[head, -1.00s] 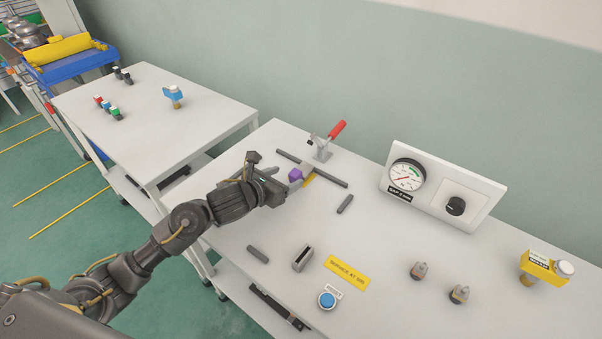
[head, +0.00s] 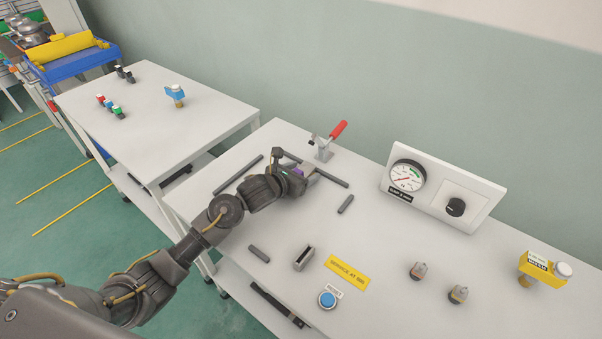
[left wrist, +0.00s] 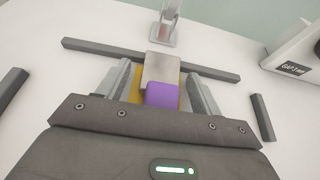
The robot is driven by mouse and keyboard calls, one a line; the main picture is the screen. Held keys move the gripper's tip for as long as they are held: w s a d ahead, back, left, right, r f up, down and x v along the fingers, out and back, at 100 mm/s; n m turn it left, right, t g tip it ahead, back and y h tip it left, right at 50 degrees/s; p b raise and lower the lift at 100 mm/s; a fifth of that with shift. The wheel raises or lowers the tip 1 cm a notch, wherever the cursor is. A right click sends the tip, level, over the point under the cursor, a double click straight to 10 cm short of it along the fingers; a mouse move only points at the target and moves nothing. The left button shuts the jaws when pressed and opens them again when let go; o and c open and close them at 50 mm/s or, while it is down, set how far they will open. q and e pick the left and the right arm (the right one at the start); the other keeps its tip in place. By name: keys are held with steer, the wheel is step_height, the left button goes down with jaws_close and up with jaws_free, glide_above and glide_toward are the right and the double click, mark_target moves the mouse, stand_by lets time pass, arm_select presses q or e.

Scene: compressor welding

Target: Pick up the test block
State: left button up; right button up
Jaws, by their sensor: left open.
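A block with a bare grey metal part (left wrist: 162,68) and a purple part (left wrist: 161,95) lies on a yellow patch (left wrist: 136,86) on the workbench; it appears to be the test block. In the head view its purple part (head: 298,171) barely shows, mostly hidden by my left gripper (head: 301,174). In the left wrist view my left gripper (left wrist: 160,88) is open, with one finger on each side of the block. My right gripper is not in view.
A dark bar (left wrist: 214,73) lies just beyond the block, before a red-handled toggle clamp (head: 324,150). Loose bars (head: 346,204) lie on either side. A gauge panel (head: 440,190) stands at the right. A slotted block (head: 304,258) and blue button (head: 327,299) sit nearer the front.

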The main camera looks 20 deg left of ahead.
arm_select(q)
steer(key=c, duration=1.3)
steer(key=shift+r, duration=0.15)
